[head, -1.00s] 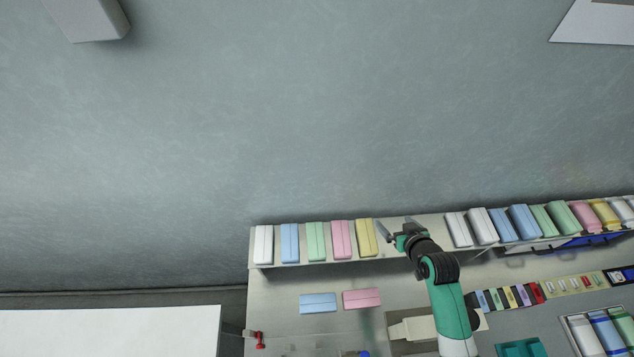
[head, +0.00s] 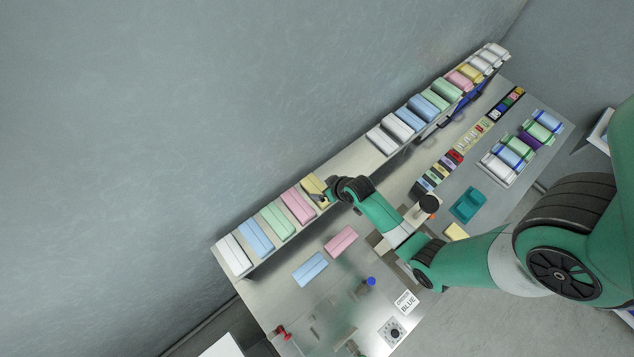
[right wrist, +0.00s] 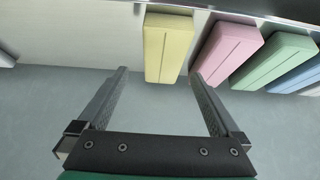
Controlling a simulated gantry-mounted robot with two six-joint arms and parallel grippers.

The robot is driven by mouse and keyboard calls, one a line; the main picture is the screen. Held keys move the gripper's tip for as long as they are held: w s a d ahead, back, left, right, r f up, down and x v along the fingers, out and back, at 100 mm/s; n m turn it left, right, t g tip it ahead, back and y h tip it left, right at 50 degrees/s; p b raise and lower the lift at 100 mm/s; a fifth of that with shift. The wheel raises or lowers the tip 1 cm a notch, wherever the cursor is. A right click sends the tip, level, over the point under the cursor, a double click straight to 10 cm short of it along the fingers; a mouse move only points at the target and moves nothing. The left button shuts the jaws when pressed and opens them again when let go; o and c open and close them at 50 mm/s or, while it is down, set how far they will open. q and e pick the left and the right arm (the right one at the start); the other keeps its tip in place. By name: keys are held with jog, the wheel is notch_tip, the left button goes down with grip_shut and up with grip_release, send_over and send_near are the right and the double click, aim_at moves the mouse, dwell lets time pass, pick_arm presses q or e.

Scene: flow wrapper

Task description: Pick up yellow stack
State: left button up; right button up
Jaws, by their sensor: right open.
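The yellow stack (head: 312,184) lies on the raised shelf at the right end of a row of coloured stacks. In the right wrist view the yellow stack (right wrist: 168,42) shows almost whole, with a seam along its top. My right gripper (head: 323,196) is open and empty beside the yellow stack's near end. In the right wrist view my open right gripper (right wrist: 158,73) has its two fingers apart, with the stack's near end in the gap between their tips as seen there. I cannot tell whether they touch it. My left gripper is not in view.
The pink stack (head: 298,206) stands close beside the yellow one, followed by green (head: 277,221), blue (head: 255,238) and white (head: 234,254) stacks. The shelf (head: 352,158) is bare on the yellow stack's other side. A blue pack (head: 310,269) and a pink pack (head: 341,241) lie on the table below.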

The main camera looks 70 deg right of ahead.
aim_at(317, 189)
jog(key=b+x, duration=0.1)
jog(key=x, duration=0.1)
jog(key=b+x, duration=0.1)
jog(key=x, duration=0.1)
jog(key=shift+a+f+b, duration=0.15)
jog(key=shift+a+b, duration=0.1)
jog(key=shift+b, duration=0.1)
jog(key=shift+w+d+f, duration=0.15)
jog(key=shift+w+f, duration=0.15)
jog(key=shift+w, duration=0.05)
jog(key=c, duration=1.3)
jog(key=shift+o, duration=0.2)
notch_tip(317, 189, up, 10)
jog(key=p, duration=0.8)
